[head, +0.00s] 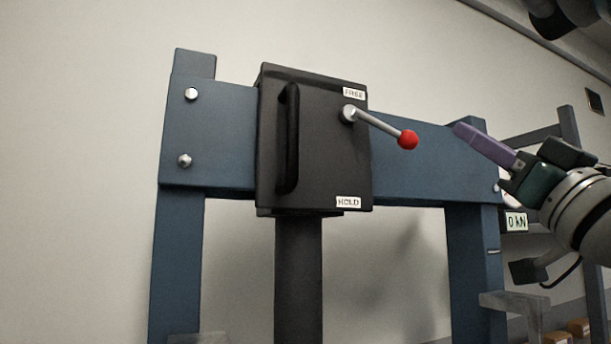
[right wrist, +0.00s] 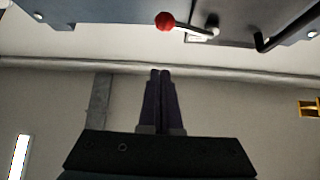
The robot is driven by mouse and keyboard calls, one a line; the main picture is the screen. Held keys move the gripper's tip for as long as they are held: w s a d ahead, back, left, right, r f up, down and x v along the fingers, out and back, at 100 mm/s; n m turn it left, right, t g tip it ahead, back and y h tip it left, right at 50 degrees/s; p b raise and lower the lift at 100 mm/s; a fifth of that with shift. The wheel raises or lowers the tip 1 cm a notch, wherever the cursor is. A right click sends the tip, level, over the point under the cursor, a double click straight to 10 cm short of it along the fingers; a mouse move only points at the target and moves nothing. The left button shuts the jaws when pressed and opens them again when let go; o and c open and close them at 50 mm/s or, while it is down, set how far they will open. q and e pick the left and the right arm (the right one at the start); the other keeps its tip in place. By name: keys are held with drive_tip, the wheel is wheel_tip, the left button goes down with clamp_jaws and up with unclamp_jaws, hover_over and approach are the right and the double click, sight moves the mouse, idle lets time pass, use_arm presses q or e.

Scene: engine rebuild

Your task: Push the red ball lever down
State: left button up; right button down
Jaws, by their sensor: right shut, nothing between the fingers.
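The lever is a grey rod ending in a red ball (head: 408,140), fixed by a round hub to a black box (head: 314,180). The rod slopes down to the right from the hub, nearer the FREE label (head: 353,93) than the HOLD label (head: 348,202). My right gripper (head: 458,129) is to the right of the ball, apart from it, with its purple fingers shut and empty. In the right wrist view the red ball (right wrist: 165,21) is at the top, beyond the closed fingertips (right wrist: 160,72). My left gripper does not show clearly.
The black box sits on a blue frame (head: 225,135) with a vertical black handle (head: 289,138) left of the lever. A dark column (head: 298,270) stands below it. A grey stand and shelf with boxes (head: 578,327) are at the lower right. Space below the ball is open.

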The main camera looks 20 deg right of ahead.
sight(381, 127)
drive_tip(key=shift+s+r, duration=0.15)
drive_tip(key=shift+r, duration=0.25)
drive_tip(key=s+r+p+x, duration=0.1)
drive_tip(key=p+x, duration=0.7)
drive_tip(key=x, duration=0.3)
drive_tip(key=shift+w+a+f+p, duration=0.1)
drive_tip(key=shift+w+f+p, duration=0.15)
drive_tip(key=shift+f, duration=0.6)
drive_tip(key=shift+w+a+f+p, duration=0.1)
drive_tip(key=shift+w+f, duration=0.25)
drive_tip(key=shift+f, duration=0.55)
drive_tip(key=shift+w+a+f+p, duration=0.1)
drive_tip(key=shift+w+f+p, duration=0.15)
drive_tip(key=shift+f, duration=0.6)
drive_tip(key=shift+d+f+m, duration=0.1)
drive_tip(key=shift+m, duration=0.4)
